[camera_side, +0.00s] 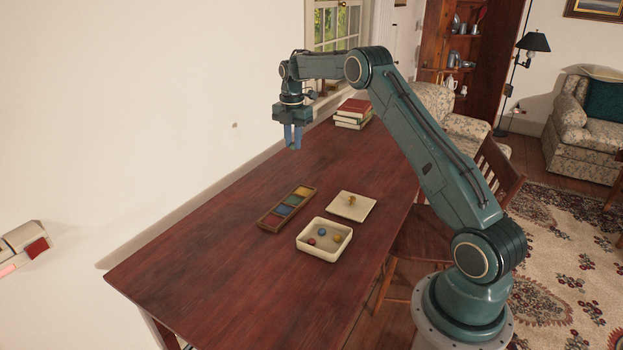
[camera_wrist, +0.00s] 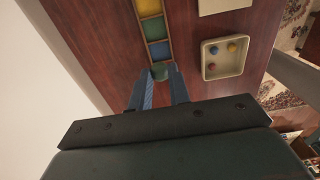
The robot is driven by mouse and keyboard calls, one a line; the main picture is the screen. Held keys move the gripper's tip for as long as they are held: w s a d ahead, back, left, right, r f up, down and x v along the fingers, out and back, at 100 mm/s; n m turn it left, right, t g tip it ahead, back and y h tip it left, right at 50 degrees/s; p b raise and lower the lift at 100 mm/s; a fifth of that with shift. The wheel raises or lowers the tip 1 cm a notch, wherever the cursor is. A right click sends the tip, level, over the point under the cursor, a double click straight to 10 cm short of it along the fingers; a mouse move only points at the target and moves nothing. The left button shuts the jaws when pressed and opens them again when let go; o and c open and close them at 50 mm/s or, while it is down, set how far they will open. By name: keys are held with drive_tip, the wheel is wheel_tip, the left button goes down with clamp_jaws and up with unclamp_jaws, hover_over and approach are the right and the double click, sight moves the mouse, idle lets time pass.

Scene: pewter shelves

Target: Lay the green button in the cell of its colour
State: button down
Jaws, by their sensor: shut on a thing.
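My gripper (camera_side: 293,147) is high above the table, near its wall side, with its fingers pointing down. In the wrist view my gripper (camera_wrist: 160,78) is shut on the green button (camera_wrist: 165,71), which shows between the blue fingertips. The wooden cell tray (camera_side: 262,224) lies on the table well below. Its yellow cell (camera_side: 302,192), green cell (camera_side: 293,200) and blue cell (camera_side: 283,210) show in a row. In the wrist view the green cell (camera_wrist: 154,28) lies between yellow and blue. The cell at the near end is partly hidden there by the button.
A cream box (camera_side: 323,251) holds a red button (camera_side: 311,241), a blue one (camera_side: 322,231) and a yellow one (camera_side: 337,237). A cream lid (camera_side: 345,211) with a knob lies beside it. Books (camera_side: 352,113) are stacked at the far end. The table's near end is clear.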

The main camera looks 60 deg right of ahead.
sight(294, 202)
drive_tip(key=shift+w+d+f, duration=0.1)
drive_tip(key=shift+w+d, duration=0.45)
drive_tip(key=shift+w, duration=0.05)
drive_tip(key=shift+f, duration=0.15)
wheel_tip(294, 202, down, 20)
drive_tip(key=shift+r, duration=0.15)
idle(0.8)
drive_tip(key=c, duration=1.6)
unclamp_jaws()
wheel_tip(294, 202, up, 12)
drive_tip(key=shift+r, duration=0.1)
